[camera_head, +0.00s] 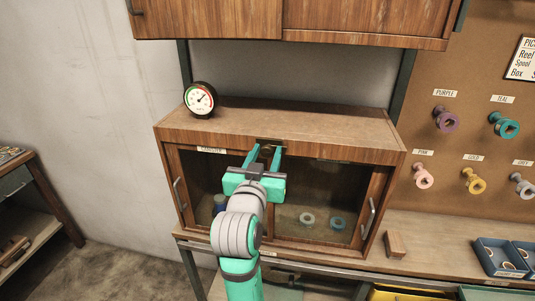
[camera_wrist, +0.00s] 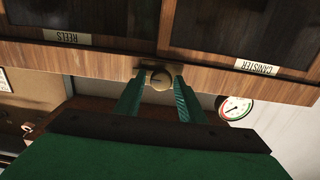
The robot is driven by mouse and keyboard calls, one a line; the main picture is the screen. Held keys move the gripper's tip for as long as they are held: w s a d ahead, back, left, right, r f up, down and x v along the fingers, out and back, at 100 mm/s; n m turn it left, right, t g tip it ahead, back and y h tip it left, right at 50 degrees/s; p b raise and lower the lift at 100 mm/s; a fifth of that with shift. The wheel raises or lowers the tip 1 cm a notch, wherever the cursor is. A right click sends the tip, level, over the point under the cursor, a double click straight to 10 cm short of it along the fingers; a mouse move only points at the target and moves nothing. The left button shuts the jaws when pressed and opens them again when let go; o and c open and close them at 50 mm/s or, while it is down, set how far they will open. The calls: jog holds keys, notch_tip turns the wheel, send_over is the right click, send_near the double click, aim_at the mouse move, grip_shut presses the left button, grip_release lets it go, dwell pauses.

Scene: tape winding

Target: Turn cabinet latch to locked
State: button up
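The cabinet latch is a small round brass knob (camera_wrist: 158,78) on a plate at the cabinet's top front edge, midway between the two doors. A dark line crosses its face, roughly level in the wrist view. In the head view the latch (camera_head: 268,149) shows partly between my fingers. My gripper (camera_head: 267,151) reaches up to it from the front. In the wrist view my gripper (camera_wrist: 160,80) has one green finger on each side of the knob. The fingers are apart, with what looks like a narrow gap to the knob; contact is hard to tell.
The wooden cabinet (camera_head: 290,117) has glass-fronted doors with upright handles (camera_head: 368,219); both look shut. A round gauge (camera_head: 200,98) stands on its top left. An upper cabinet (camera_head: 360,18) hangs above. A wooden block (camera_head: 395,244) and blue bins (camera_head: 498,258) lie at the right.

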jog(key=shift+a, duration=0.2)
jog(key=c, duration=0.7)
jog(key=shift+o, duration=0.2)
jog(key=shift+d, duration=0.1)
jog(key=shift+s+m, duration=0.1)
jog(key=shift+m, duration=0.2)
jog(key=m, duration=1.1)
jog(key=shift+d+m, duration=0.15)
jog(key=shift+m, duration=0.15)
jog(key=m, duration=0.5)
jog(key=shift+d+f+m, duration=0.1)
jog(key=shift+f+m, duration=0.05)
jog(key=shift+m, duration=0.25)
